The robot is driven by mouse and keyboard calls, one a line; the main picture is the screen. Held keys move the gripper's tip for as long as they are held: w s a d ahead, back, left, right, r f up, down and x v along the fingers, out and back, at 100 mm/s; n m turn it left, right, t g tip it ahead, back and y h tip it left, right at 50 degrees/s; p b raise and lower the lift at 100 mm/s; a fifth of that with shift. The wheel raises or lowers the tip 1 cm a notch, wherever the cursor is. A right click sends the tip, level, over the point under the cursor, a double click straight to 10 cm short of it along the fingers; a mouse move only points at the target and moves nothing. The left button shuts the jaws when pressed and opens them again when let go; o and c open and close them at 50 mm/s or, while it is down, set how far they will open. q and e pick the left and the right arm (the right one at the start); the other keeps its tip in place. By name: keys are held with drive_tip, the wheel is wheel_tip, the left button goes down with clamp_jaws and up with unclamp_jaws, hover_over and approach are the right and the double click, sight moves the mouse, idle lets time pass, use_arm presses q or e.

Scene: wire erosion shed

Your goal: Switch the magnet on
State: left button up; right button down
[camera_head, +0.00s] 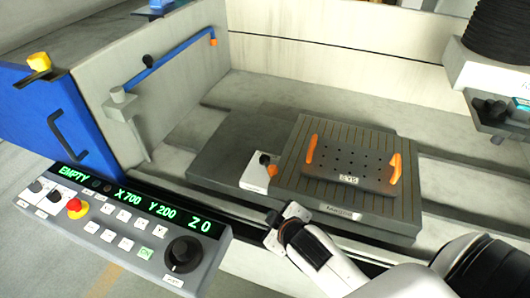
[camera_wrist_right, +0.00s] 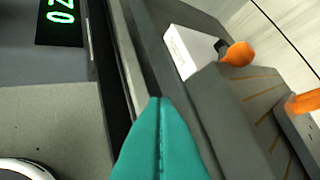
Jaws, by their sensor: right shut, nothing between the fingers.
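The magnet (camera_head: 345,211) is a grey slotted block with a "Magnet" label on its front. A white switch box (camera_head: 253,181) stands at its left side, with a black pivot (camera_head: 265,159) and an orange-tipped lever (camera_head: 272,170). In the right wrist view the white box (camera_wrist_right: 190,50) and the orange lever tip (camera_wrist_right: 238,54) show ahead and to the right of the fingers. My right gripper (camera_head: 281,224) is in front of the magnet, apart from the switch. Its teal fingers (camera_wrist_right: 160,102) are shut and empty. My left gripper is not in view.
A dark plate (camera_head: 345,180) with holes and two orange handles lies on the magnet. A control panel (camera_head: 140,222) reading "EMPTY X700 Y200 Z0" is at the lower left. The machine head (camera_head: 490,65) hangs at the upper right. A blue bar (camera_head: 170,58) is at the upper left.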

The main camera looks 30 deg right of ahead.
drive_tip(key=w+a+r+n+t+y, duration=0.1)
drive_tip(key=w+a+r+n+t, duration=0.1)
drive_tip(key=w+r+n+t, duration=0.5)
drive_tip(key=w+a+r+n+g+y, duration=0.3)
drive_tip(key=a+r+n+y, duration=0.35)
drive_tip(key=n, duration=0.65)
drive_tip(key=w+a+r+n+g+y, duration=0.2)
drive_tip(key=w+a+r+n+y, duration=0.15)
drive_tip(key=r+n+y, duration=0.6)
drive_tip(key=d+f+n+g+h, duration=0.5)
drive_tip(key=d+f+n+g, duration=0.35)
drive_tip(key=n, duration=0.75)
drive_tip(key=s+d+n+g+h, duration=0.1)
drive_tip(key=d+h, duration=0.7)
drive_tip(key=d, duration=1.2)
drive_tip(key=n+g, duration=0.1)
drive_tip(key=g, duration=0.1)
drive_tip(key=shift+s+g, duration=0.2)
drive_tip(key=shift+g, duration=0.15)
drive_tip(key=shift+f, duration=0.1)
